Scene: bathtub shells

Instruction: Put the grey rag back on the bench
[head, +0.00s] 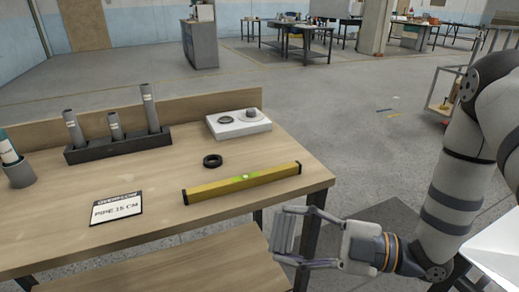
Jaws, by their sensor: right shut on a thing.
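The wooden bench (150,182) fills the left of the head view, with a raised back board and a lower shelf. My right gripper (287,236) is in front of the bench's right front corner, to the right of the lower shelf. Its fingers are closed on a small grey folded thing, which appears to be the grey rag (283,229). The rag is held clear of the bench top, apart from it. My left gripper is not in view.
On the bench are a yellow spirit level (220,188), a black ring (212,161), a white block (226,126), a rack of grey pipes (90,151), a grey cup (20,173) and a sign card (116,209). The front middle of the bench top is bare.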

